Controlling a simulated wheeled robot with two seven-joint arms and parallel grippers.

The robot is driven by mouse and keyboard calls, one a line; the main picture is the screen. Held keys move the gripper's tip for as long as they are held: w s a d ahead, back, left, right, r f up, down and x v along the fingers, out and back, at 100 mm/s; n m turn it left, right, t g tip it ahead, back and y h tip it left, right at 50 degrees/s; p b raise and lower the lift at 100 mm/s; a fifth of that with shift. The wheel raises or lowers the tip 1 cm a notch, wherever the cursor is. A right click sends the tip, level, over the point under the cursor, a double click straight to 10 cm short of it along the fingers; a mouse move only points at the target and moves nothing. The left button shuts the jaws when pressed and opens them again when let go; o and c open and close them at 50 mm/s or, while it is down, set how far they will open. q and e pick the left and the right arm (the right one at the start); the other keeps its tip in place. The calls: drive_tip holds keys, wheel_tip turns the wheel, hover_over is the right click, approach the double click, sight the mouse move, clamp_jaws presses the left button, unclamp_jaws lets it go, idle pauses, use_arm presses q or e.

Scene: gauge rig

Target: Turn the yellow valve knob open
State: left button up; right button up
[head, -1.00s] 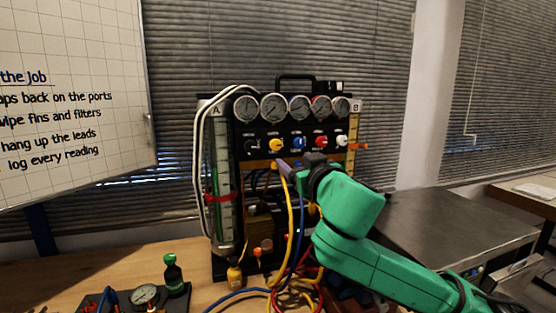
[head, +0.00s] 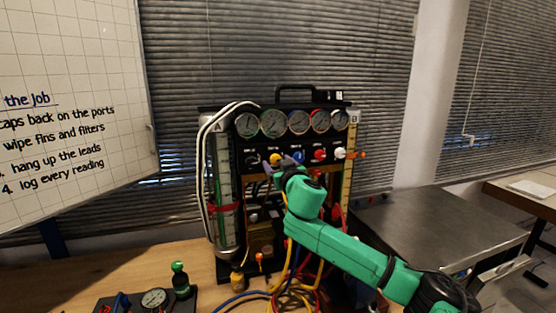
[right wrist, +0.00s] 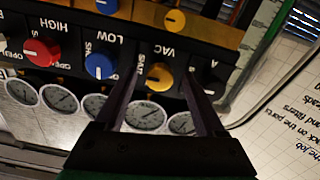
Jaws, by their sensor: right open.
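The yellow valve knob (head: 276,159) is on the dark panel of the gauge rig (head: 285,137), below the row of gauges. In the right wrist view the yellow knob (right wrist: 159,80) appears between the two fingers of my right gripper (right wrist: 163,74), under the letters VAC. The fingers are open, one on each side of the knob; I cannot tell whether either touches it. In the head view my right gripper (head: 274,168) is at the knob, and my green wrist hides part of the panel below. My left gripper is not in view.
A blue knob (right wrist: 99,66) and a red knob (right wrist: 42,52) are beside the yellow one, with a black knob (right wrist: 213,87) on its other side. Coloured hoses (head: 293,285) hang below the rig. A small gauge (head: 154,299) stands on the bench at the front left.

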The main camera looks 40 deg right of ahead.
drive_tip(key=shift+s, duration=0.1)
clamp_jaws()
drive_tip(key=n+p, duration=0.1)
drive_tip(key=n, duration=0.3)
drive_tip(key=shift+r+n, duration=0.1)
drive_tip(key=shift+n, duration=0.2)
drive_tip(key=n+p, duration=0.2)
drive_tip(key=n, duration=0.2)
drive_tip(key=shift+n, duration=0.3)
drive_tip(key=n+p, duration=0.2)
drive_tip(key=n, duration=0.3)
drive_tip(key=shift+r, duration=0.1)
drive_tip(key=shift+n+p, duration=0.85)
drive_tip(key=shift+n, duration=1.05)
